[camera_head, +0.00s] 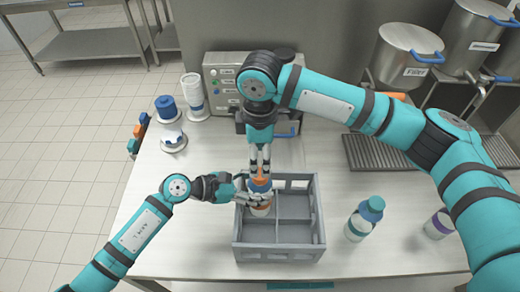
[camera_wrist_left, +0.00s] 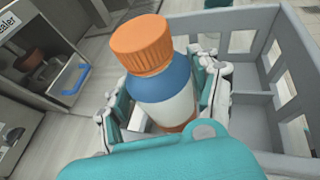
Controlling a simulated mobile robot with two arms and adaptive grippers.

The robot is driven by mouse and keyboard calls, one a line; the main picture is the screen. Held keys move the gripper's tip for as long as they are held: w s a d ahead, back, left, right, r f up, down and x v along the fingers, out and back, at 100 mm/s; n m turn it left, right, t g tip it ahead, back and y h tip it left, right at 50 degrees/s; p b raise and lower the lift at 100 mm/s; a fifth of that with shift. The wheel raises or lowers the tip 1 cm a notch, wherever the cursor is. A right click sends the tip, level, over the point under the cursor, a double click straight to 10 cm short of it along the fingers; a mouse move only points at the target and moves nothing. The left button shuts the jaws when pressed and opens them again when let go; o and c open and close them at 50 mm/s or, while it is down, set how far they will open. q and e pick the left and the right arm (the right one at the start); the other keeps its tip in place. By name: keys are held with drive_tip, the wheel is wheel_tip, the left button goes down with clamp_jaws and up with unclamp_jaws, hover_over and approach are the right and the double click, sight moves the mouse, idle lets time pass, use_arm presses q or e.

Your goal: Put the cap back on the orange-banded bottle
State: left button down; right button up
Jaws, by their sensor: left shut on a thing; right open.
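The orange-banded bottle (camera_wrist_left: 165,100) has a blue shoulder, a white body and an orange band low down. The orange cap (camera_wrist_left: 142,44) sits on its top in the left wrist view; how tightly it is seated I cannot tell. In the head view the bottle (camera_head: 260,187) is at the back left of the grey crate. My left gripper (camera_head: 256,199) is shut around the bottle's body from the left. My right gripper (camera_head: 260,163) is open, pointing down just above the orange cap. Whether its fingertips touch the cap I cannot tell.
The grey crate (camera_head: 283,257) has several compartments. A teal-capped bottle (camera_head: 359,224) and a purple-banded container (camera_head: 437,226) stand to its right. A sealer machine (camera_head: 222,80), a cup stack (camera_head: 192,92) and a blue-topped item (camera_head: 166,107) are behind. The table's left front is clear.

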sight(260, 174)
wheel_tip(260, 174, down, 6)
drive_tip(key=shift+f, duration=0.25)
drive_tip(key=shift+c, duration=0.4)
clamp_jaws()
drive_tip(key=shift+o, duration=1)
unclamp_jaws()
wheel_tip(260, 174, up, 12)
use_arm(q)
drive_tip(key=shift+c, duration=0.9)
unclamp_jaws()
